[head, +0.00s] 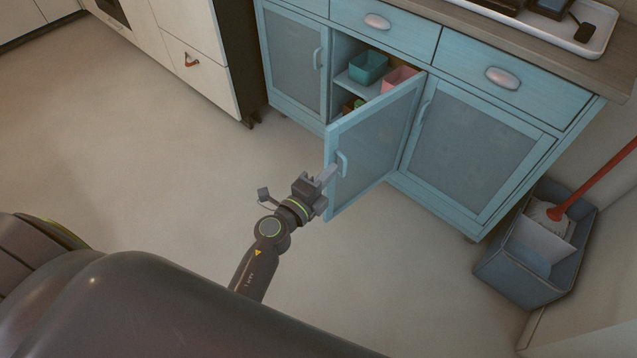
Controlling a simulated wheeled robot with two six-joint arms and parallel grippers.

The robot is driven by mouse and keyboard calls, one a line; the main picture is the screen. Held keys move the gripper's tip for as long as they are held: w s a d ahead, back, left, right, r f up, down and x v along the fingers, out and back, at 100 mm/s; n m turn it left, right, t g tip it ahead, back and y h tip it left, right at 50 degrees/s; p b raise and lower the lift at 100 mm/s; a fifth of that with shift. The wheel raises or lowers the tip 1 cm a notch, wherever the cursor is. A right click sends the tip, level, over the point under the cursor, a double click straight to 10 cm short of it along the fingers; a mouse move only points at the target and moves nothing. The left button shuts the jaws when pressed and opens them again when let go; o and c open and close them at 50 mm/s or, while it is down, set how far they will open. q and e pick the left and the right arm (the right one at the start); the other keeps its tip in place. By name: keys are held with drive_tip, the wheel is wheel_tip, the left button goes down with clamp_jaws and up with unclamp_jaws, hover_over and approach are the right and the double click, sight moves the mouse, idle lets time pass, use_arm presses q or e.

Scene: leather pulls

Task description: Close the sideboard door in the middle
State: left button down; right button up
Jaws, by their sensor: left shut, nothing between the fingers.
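The blue sideboard (386,36) stands at the upper right in the head view. Its middle door (371,148) is swung open, hinged on its right side, with its free edge toward me. The door's pale blue handle (342,163) is near that free edge. My left gripper (328,175) is shut and empty, its fingertips at the door beside the handle; I cannot tell whether they touch it. The left door (295,60) and right door (474,150) of the sideboard are closed. My right gripper is not in view.
Inside the open compartment are a teal bin (368,68) and a pink bin (398,78). A grey mop bucket (530,250) with a red-handled mop (600,175) stands right of the sideboard. White cabinets (185,60) stand at the left. The floor (150,160) between is clear.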

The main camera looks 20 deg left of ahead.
sight(327, 152)
use_arm(q)
drive_tip(key=shift+w+a+b, duration=0.15)
drive_tip(key=shift+w+a, duration=0.25)
drive_tip(key=shift+w, duration=0.65)
drive_tip(key=shift+w+a+b, duration=0.2)
drive_tip(key=shift+w+a, duration=0.2)
drive_tip(key=shift+w, duration=0.6)
drive_tip(key=shift+w+a+b, duration=0.15)
drive_tip(key=shift+w+a, duration=0.25)
drive_tip(key=shift+w, duration=0.65)
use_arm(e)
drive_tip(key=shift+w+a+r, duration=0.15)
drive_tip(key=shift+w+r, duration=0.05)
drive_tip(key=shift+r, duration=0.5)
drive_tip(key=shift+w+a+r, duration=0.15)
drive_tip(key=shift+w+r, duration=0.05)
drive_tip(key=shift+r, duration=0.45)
use_arm(q)
drive_tip(key=shift+a, duration=0.1)
